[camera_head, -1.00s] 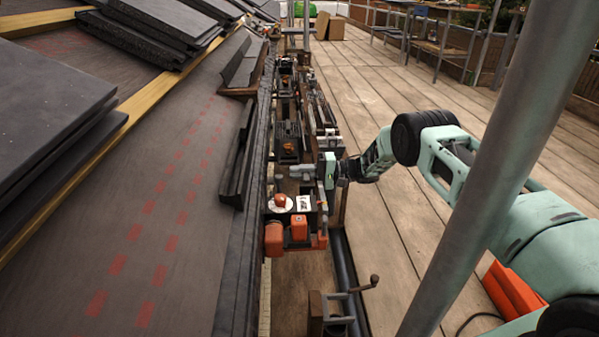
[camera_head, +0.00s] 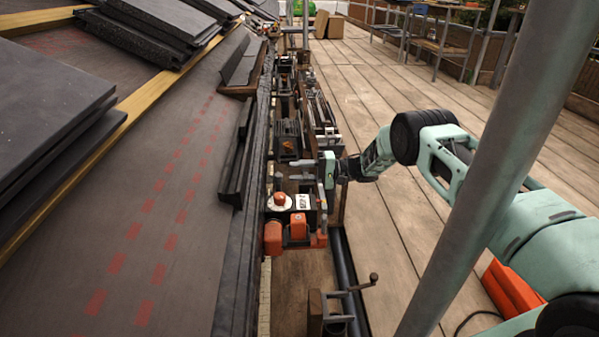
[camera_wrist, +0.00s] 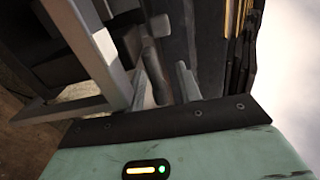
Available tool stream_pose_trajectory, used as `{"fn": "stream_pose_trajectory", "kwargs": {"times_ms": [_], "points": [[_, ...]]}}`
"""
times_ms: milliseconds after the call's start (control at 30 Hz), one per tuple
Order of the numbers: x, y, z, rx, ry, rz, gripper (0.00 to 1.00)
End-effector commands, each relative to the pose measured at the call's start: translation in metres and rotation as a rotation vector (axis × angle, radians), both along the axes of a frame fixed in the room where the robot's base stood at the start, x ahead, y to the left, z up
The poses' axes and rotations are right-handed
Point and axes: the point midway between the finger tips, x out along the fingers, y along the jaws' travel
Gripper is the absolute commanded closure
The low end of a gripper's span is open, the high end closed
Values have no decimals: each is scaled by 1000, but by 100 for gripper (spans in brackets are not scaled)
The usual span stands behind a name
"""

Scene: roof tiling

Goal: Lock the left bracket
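My gripper (camera_head: 291,170) reaches left over the narrow, crowded rack beside the roof edge. Its two fingers show apart in the head view. In the wrist view the fingertips (camera_wrist: 165,75) also stand apart, with a grey rounded bar (camera_wrist: 150,45) just beyond the gap. I cannot tell whether they touch it. A pale grey angled metal frame (camera_wrist: 97,40) is close at the left of the fingers. I cannot tell for sure which part is the left bracket; dark fittings with orange knobs (camera_head: 287,145) sit on the rack just beyond my gripper.
A hand crank (camera_head: 345,289) is nearer. A grey pole (camera_head: 492,165) crosses the right side. The plank deck (camera_head: 395,225) is mostly clear.

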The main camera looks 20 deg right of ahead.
Motion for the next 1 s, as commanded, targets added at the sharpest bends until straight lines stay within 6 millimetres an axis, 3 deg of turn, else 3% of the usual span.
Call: {"fn": "stream_pose_trajectory", "kwargs": {"times_ms": [267, 700, 1000], "points": [[-6, -32, 3, -1, 1, -2, 65], [-26, -132, 1, -1, -1, -4, 65], [-33, -168, 0, -1, 0, -1, 65]]}}
